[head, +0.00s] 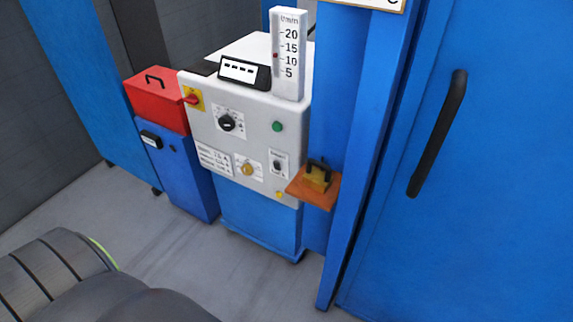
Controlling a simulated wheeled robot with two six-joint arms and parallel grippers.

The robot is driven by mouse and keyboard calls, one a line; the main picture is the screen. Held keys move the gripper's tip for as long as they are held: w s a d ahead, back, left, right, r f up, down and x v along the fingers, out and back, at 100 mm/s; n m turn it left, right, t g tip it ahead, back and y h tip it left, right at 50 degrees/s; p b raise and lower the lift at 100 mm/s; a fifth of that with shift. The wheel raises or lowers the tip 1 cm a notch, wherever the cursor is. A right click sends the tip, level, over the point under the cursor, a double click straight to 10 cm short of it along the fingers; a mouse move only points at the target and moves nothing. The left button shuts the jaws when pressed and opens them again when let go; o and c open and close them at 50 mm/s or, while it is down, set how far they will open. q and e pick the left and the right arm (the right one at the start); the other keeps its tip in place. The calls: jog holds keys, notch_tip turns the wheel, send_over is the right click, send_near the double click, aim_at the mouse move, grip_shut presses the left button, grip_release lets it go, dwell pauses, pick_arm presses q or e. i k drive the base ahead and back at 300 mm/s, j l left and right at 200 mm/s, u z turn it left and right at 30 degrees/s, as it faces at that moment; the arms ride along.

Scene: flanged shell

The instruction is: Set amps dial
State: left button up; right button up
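A light grey control panel (251,137) on a blue cabinet faces me in the middle of the head view. A black round dial (227,123) with a white scale plate sits at its upper left. A smaller yellow-brown knob (248,169) on a white plate sits below it. The lettering is too small to read, so I cannot tell which one is the amps dial or its exact setting. Neither of my grippers is in view.
The panel also has a red-and-yellow switch (193,97), a green button (277,126) and a small black switch (277,164). A red box (158,99) stands left. An orange shelf (314,188) juts out right, near a blue door (480,180). The floor in front looks clear.

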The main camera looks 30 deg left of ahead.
aim_at(226, 123)
jog(key=u, duration=1.45)
